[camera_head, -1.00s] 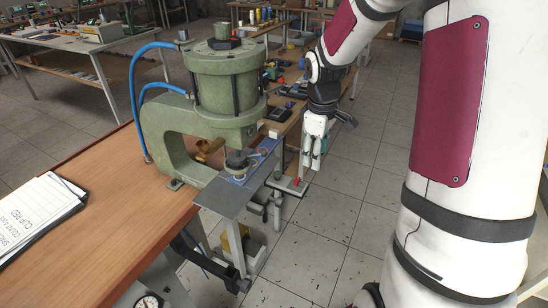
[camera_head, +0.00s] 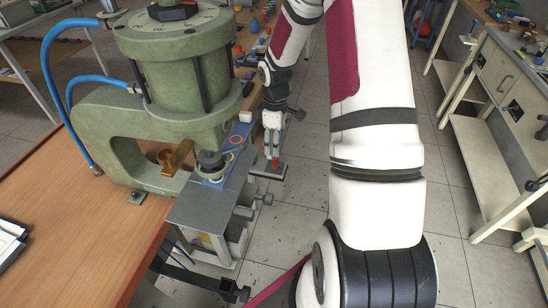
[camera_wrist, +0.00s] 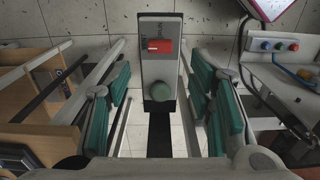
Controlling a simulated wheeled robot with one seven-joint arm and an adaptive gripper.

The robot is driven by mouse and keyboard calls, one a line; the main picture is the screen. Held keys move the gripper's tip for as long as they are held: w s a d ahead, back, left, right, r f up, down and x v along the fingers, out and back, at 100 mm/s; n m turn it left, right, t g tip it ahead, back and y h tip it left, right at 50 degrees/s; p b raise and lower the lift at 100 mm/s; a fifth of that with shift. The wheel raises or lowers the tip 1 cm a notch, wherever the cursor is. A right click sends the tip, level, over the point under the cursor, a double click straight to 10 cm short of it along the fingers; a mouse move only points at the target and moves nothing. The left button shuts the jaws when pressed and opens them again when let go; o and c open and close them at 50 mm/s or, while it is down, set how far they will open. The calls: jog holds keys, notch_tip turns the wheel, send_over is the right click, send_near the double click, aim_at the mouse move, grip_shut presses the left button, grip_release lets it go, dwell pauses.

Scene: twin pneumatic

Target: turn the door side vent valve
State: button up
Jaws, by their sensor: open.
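The valve appears to be the small unit on a narrow grey plate (camera_head: 267,171) beside the press's right side. The plate carries a red part (camera_head: 274,163). My gripper (camera_head: 272,146) points down just above the red part. In the wrist view my gripper (camera_wrist: 160,85) is open, with green pads to either side of the plate and nothing held. I cannot tell whether a finger touches the valve.
A green press (camera_head: 175,55) with blue hoses stands on the wooden table (camera_head: 100,218) to the left. A grey metal plate (camera_head: 205,206) juts from it. A box with coloured buttons (camera_wrist: 282,45) is at right in the wrist view.

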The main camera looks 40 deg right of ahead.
aim_at(275, 161)
notch_tip(275, 161, down, 8)
jog(key=shift+r, duration=0.1)
dwell(0.4)
grip_shut()
